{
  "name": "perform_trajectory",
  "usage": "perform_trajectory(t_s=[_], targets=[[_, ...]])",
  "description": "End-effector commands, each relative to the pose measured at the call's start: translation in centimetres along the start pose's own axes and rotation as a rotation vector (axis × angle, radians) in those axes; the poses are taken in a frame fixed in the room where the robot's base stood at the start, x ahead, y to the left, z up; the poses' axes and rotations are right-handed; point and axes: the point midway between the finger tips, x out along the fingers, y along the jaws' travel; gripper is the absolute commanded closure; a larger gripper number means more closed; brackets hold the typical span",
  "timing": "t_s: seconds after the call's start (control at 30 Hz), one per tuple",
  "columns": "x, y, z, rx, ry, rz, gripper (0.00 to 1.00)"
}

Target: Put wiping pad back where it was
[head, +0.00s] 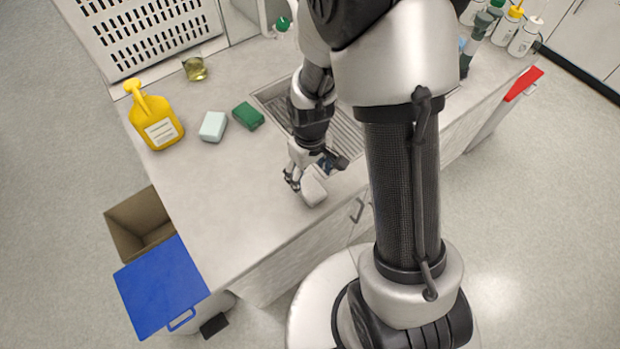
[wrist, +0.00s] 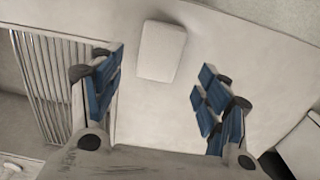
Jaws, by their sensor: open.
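A white wiping pad (head: 313,189) lies on the counter near its front edge, in front of the sink grate. In the wrist view the pad (wrist: 161,52) lies on the bare counter, just beyond and between the lines of my fingers. My gripper (head: 314,171) is open and empty over the counter beside the pad. In the wrist view the blue finger pads of my gripper (wrist: 162,62) stand wide apart, with the white pad not between their inner faces. My arm hides part of the sink.
A pale sponge (head: 213,126) and a green sponge (head: 248,115) lie left of the sink grate (head: 271,97). A yellow bottle (head: 154,117) and a small beaker (head: 195,69) stand further left. A blue-lidded bin (head: 162,287) is below. The counter's front left is clear.

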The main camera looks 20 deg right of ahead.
Motion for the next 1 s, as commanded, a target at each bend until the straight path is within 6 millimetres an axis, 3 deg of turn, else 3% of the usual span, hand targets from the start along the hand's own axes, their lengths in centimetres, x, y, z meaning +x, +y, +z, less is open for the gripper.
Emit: perform_trajectory(t_s=[0.1, 0.47, 0.57, 0.8, 1.0], targets=[[-2.9, 0.0, -0.1, 0.000, 0.002, 0.001, 0.31], [-7.2, 0.0, 0.1, 0.008, 0.013, 0.004, 0.31], [-10.1, -0.1, 0.4, 0.031, 0.050, 0.015, 0.31], [-20.0, -1.3, 4.2, 0.138, 0.186, 0.047, 0.31], [-25.6, -2.9, 9.2, 0.228, 0.301, 0.062, 0.31]])
